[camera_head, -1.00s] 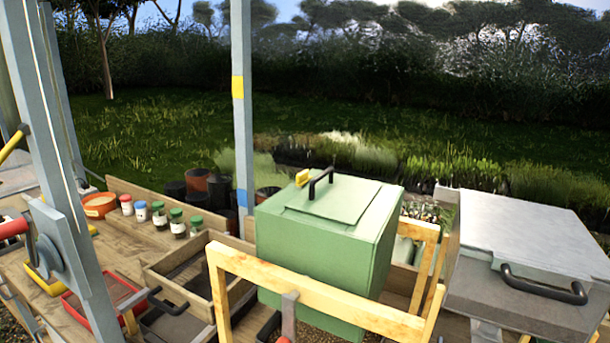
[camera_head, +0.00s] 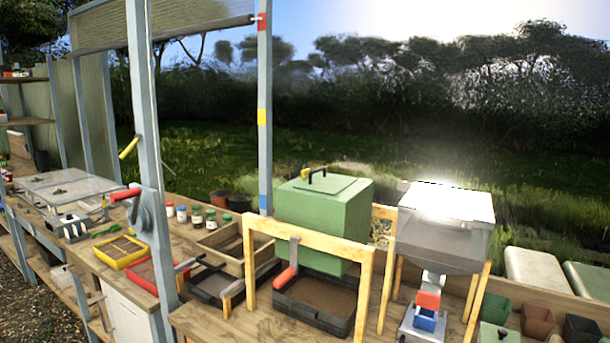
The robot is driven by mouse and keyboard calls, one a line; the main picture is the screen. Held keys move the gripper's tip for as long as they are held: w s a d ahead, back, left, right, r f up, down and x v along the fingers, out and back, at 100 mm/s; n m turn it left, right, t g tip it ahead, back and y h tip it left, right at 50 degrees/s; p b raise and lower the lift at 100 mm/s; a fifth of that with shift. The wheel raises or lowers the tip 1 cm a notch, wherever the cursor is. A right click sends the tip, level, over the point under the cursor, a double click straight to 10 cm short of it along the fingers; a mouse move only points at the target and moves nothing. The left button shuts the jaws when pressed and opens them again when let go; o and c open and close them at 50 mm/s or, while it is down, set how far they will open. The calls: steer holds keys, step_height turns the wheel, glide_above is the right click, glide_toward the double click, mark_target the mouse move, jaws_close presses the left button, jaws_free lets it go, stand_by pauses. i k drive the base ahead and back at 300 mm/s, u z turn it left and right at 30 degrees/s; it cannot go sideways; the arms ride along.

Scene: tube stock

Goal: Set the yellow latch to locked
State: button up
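A small yellow latch (camera_head: 305,173) sits on top of the green box (camera_head: 318,222), at the left edge of its lid, next to a black handle (camera_head: 317,171). It is too small here to tell which way it is set. The lid (camera_head: 329,186) lies flat and looks closed. My gripper is not in view.
A wooden frame (camera_head: 310,235) stands in front of the green box, over a black soil tray (camera_head: 313,312). A grey-lidded bin (camera_head: 445,202) stands to the right.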

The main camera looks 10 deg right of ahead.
mark_target(305, 173)
steer(key=u, duration=0.45)
steer(key=i, duration=0.75)
steer(key=u, duration=0.5)
steer(key=i, duration=1.4)
steer(key=z, duration=0.75)
steer(key=i, duration=0.75)
steer(key=z, duration=0.7)
steer(key=i, duration=0.5)
steer(key=u, duration=0.15)
